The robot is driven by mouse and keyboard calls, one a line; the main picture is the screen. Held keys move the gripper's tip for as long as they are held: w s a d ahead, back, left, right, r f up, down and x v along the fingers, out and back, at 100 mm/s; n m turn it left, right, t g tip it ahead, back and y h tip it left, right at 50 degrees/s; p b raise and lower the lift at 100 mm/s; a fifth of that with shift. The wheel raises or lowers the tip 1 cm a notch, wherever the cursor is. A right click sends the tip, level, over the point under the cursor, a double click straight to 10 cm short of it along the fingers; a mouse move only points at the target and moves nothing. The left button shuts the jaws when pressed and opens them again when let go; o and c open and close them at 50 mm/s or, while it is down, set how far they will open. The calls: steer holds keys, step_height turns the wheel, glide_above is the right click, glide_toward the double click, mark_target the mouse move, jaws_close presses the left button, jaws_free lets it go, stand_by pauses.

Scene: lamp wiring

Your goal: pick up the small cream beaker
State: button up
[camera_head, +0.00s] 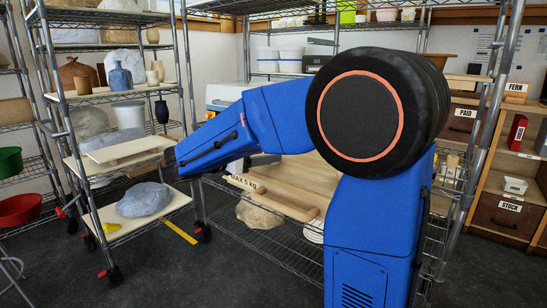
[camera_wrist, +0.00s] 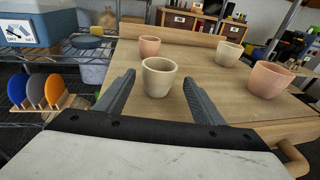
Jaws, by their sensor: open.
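In the wrist view a cream beaker (camera_wrist: 159,80) stands upright on a wooden board (camera_wrist: 190,140), straight ahead of my gripper (camera_wrist: 159,78). My gripper is open, with one finger to the left of the beaker and one to the right, and a gap shows on both sides. I cannot tell whether the beaker is fully between the fingertips or just beyond them. Another cream beaker (camera_wrist: 229,53) stands farther back to the right. In the head view my arm hides the beakers and most of the gripper.
A pinkish beaker (camera_wrist: 150,46) stands behind the cream one, and a terracotta beaker (camera_wrist: 270,79) stands to the right. A rack of coloured discs (camera_wrist: 36,92) and a blue box (camera_wrist: 30,24) are at the left. The board (camera_head: 300,185) lies on a wire shelf.

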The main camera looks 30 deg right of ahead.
steer(key=shift+x, duration=2.35)
steer(key=shift+w, duration=0.15)
steer(key=c, duration=1.1)
